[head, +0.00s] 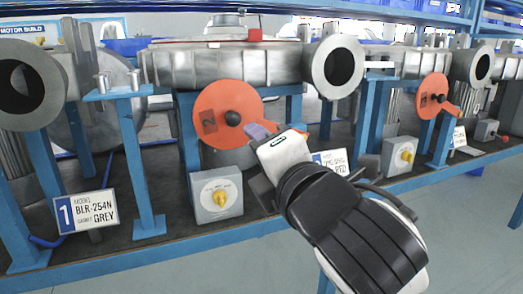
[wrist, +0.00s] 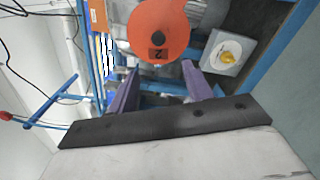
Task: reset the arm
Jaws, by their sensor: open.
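My arm reaches in from the lower right of the head view. My gripper (head: 262,132) is in front of the bench, close to an orange disc (head: 228,113) with a dark knob. In the wrist view, my gripper (wrist: 160,78) shows two purple fingers spread apart with nothing between them. The orange disc, marked 2, also shows beyond the fingers in the wrist view (wrist: 160,28). The gap between the fingertips and the disc is hard to judge.
A grey switch box (head: 216,194) with a yellow knob sits below the disc. Metal blowers (head: 220,65) stand on blue frames (head: 136,170). A label (head: 87,211) reads BLR-254N GREY. Another orange disc (head: 433,96) is at right. The floor in front (head: 470,215) is clear.

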